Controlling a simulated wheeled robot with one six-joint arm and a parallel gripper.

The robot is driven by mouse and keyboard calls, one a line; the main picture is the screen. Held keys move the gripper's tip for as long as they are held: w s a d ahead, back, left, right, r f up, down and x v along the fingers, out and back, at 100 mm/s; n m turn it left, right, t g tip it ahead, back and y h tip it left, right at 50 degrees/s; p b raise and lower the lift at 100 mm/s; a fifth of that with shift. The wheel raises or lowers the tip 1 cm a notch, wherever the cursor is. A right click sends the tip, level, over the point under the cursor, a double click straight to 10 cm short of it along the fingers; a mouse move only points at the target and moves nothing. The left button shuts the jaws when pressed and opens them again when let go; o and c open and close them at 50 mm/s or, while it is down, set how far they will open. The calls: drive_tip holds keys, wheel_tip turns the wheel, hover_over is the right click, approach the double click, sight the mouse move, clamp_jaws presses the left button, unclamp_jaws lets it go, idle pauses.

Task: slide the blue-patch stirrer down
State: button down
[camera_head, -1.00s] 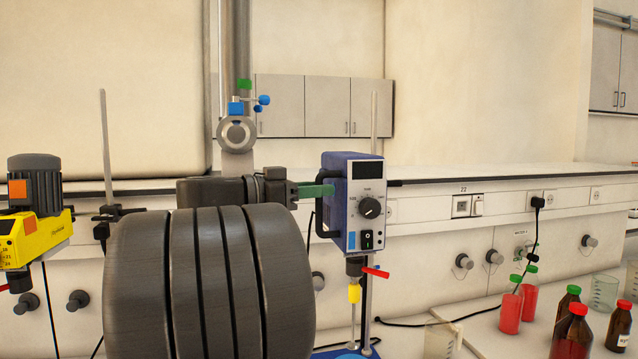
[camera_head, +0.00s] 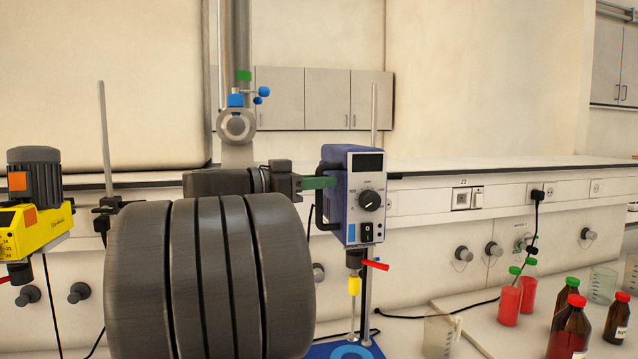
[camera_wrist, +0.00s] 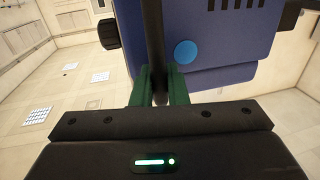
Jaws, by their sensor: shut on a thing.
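The blue-patch stirrer (camera_head: 355,208) is a blue motor box with a pale front, a dark display, a knob and a switch. It hangs upright on a thin rod, with a yellow collar (camera_head: 354,286) and shaft below it. My gripper (camera_head: 322,182) reaches it from the left, at the black handle on its side. In the wrist view the green fingers of my gripper (camera_wrist: 160,88) are closed on the black handle (camera_wrist: 155,45). The blue round patch shows on the stirrer's body (camera_wrist: 225,45) just right of the handle.
A blue base (camera_head: 345,350) is under the stirrer. A yellow stirrer (camera_head: 40,225) on another stand is at the left.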

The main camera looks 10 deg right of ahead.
wheel_tip(320, 180, down, 17)
drive_tip(key=b, duration=2)
drive_tip(key=shift+f, duration=0.2)
drive_tip(key=shift+f+b, duration=0.15)
drive_tip(key=shift+b, duration=0.15)
drive_tip(key=c, duration=1.5)
unclamp_jaws()
drive_tip(key=shift+r, duration=0.2)
drive_tip(key=v, duration=1.4)
drive_tip(key=shift+d, duration=0.1)
drive_tip(key=x, duration=1.3)
drive_tip(key=shift+w+d+r, duration=0.1)
drive_tip(key=shift+d, duration=0.3)
